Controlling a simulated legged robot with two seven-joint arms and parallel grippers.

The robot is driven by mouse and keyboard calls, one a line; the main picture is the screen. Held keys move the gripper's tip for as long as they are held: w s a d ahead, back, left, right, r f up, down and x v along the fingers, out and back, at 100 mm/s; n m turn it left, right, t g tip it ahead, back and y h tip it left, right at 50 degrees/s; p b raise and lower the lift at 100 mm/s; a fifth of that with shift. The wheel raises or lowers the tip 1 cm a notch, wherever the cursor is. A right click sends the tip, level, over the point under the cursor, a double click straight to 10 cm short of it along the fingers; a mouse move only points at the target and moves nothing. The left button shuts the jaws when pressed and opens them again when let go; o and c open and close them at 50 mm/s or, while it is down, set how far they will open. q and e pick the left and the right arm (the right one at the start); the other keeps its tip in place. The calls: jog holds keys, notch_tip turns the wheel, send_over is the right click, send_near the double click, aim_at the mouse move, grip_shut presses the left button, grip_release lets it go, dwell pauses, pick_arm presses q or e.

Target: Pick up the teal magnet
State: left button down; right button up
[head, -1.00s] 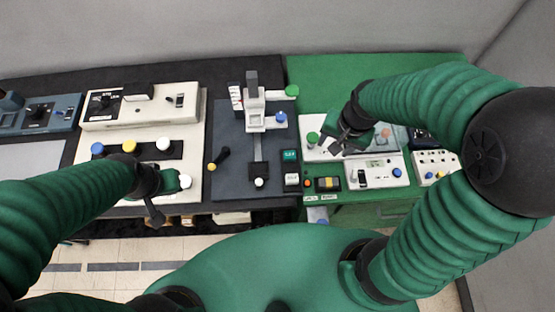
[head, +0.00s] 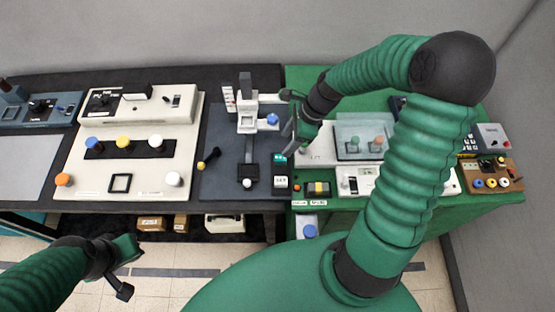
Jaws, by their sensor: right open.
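A small round teal piece (head: 353,144), which looks like the teal magnet, is on a pale, clear-looking panel on the green bench at right. A coral round piece (head: 377,143) is beside it. My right gripper (head: 291,124) is open and empty, left of the teal piece and apart from it. It hangs over the edge between the dark plate and the green bench. My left gripper (head: 125,270) is low at the left, in front of the benches and over the floor. Its jaw opening is unclear.
A cream panel (head: 90,180) with coloured knobs is at left. A dark plate (head: 220,185) carries a white upright stage (head: 247,122). A brown box (head: 490,180) with several knobs is at far right.

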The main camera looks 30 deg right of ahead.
aim_at(281, 157)
jog(key=x, duration=0.5)
jog(key=s+d+x, duration=0.1)
jog(key=x, duration=0.1)
jog(key=shift+a+f, duration=0.15)
jog(key=shift+f, duration=0.5)
jog(key=shift+w+f, duration=0.2)
jog(key=shift+f, duration=0.1)
jog(key=shift+s+r, duration=0.1)
jog(key=c, duration=0.4)
grip_shut()
